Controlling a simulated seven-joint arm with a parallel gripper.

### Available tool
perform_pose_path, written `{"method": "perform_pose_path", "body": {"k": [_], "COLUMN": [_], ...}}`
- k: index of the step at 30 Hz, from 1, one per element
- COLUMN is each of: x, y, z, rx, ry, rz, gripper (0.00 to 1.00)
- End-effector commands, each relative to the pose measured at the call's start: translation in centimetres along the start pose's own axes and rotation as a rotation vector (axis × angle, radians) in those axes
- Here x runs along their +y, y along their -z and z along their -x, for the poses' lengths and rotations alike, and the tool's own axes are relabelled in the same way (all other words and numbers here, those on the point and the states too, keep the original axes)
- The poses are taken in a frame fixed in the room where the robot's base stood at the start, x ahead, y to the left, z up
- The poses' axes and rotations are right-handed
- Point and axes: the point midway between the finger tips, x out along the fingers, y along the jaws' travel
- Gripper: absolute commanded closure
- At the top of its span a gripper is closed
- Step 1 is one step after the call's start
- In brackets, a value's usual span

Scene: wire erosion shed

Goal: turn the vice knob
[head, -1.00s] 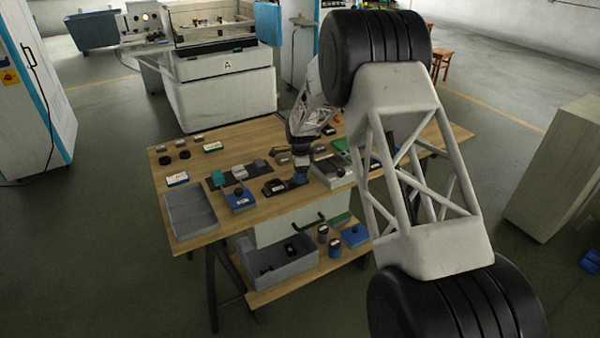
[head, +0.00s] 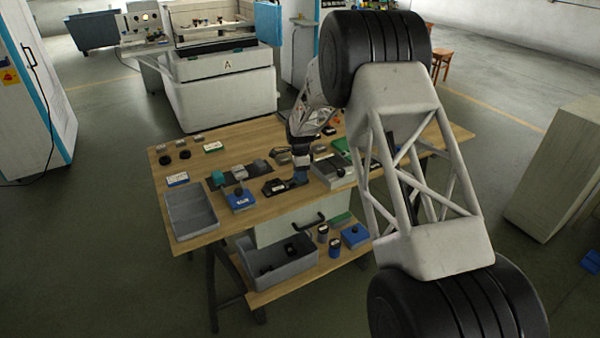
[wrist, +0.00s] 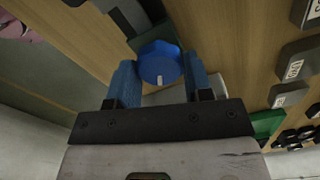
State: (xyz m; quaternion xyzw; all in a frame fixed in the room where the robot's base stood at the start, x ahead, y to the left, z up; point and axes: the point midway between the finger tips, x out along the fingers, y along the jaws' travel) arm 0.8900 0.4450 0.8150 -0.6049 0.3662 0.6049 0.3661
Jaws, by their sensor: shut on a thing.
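The vice knob (wrist: 159,64) is a round, faceted blue knob with a short white mark on its face, seen in the wrist view. My gripper (wrist: 161,76) has its two blue fingers on either side of the knob and is shut on it. A dark grey-green body, seemingly the vice (wrist: 150,31), shows behind the knob. In the head view my gripper (head: 300,177) is low over the middle of the wooden bench, beside a black labelled block (head: 275,187). The knob itself is hidden or too small to tell there.
The wooden bench (head: 225,226) carries a grey tray (head: 190,232) at the left front, a blue box with a black knob (head: 240,203) and several small blocks close to my gripper. A grey bin (head: 275,275) stands on the lower shelf. The bench's left front edge is partly clear.

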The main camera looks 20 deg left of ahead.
Motion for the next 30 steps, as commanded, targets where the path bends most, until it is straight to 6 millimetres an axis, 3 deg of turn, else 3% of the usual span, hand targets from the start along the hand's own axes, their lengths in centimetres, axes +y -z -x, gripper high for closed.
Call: {"method": "perform_pose_path", "body": {"k": [11, 30], "x": [-0.07, -0.27], "y": [0.04, 0.0], "z": [0.11, 0.11], "rx": [0.0, 0.001], "ry": [0.001, 0.002], "rz": [0.222, 0.822], "gripper": [0.78, 0.78]}}
